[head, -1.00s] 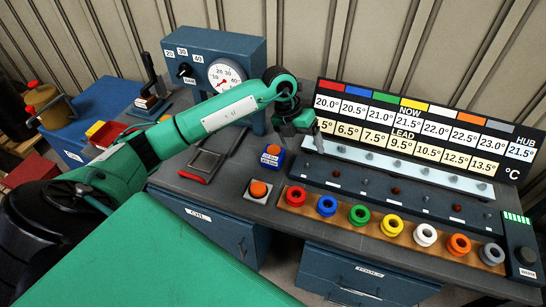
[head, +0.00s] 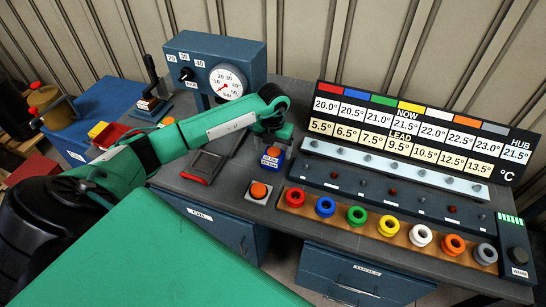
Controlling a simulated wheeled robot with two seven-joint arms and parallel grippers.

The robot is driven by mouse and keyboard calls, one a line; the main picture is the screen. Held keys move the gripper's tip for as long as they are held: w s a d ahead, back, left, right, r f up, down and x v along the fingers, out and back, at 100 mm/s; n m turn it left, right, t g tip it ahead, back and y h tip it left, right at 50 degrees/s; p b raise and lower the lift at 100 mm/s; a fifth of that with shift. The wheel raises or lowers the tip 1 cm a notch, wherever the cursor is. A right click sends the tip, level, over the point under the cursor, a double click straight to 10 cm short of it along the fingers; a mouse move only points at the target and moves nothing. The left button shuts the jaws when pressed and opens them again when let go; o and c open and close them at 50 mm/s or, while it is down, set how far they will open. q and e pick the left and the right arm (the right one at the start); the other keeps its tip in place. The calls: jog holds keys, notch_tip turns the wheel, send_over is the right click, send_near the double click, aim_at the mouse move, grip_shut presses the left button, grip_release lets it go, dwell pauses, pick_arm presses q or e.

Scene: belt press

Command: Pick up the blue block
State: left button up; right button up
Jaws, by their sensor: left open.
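My right gripper is not in view.
A grey box with an orange button (head: 258,190) stands just in front. A dark tray with a red edge (head: 205,166) lies to the left. A wooden strip of coloured rings (head: 387,223) and a dark panel (head: 400,191) lie to the right. A gauge box (head: 216,62) stands behind.

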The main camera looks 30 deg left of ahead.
pick_arm(q)
notch_tip(320, 180, down, 3)
jog(key=shift+f+p, duration=0.2)
jog(key=shift+p, duration=0.7)
jog(key=shift+a+f, duration=0.1)
jog(key=shift+f, duration=0.5)
jog(key=shift+w, duration=0.1)
jog(key=c, duration=1.5)
jog(key=shift+r, duration=0.1)
jog(key=shift+c, duration=0.2)
notch_tip(320, 180, up, 17)
jog(key=b, duration=0.5)
notch_tip(320, 180, up, 11)
jog(key=b, duration=0.1)
send_over(273, 154)
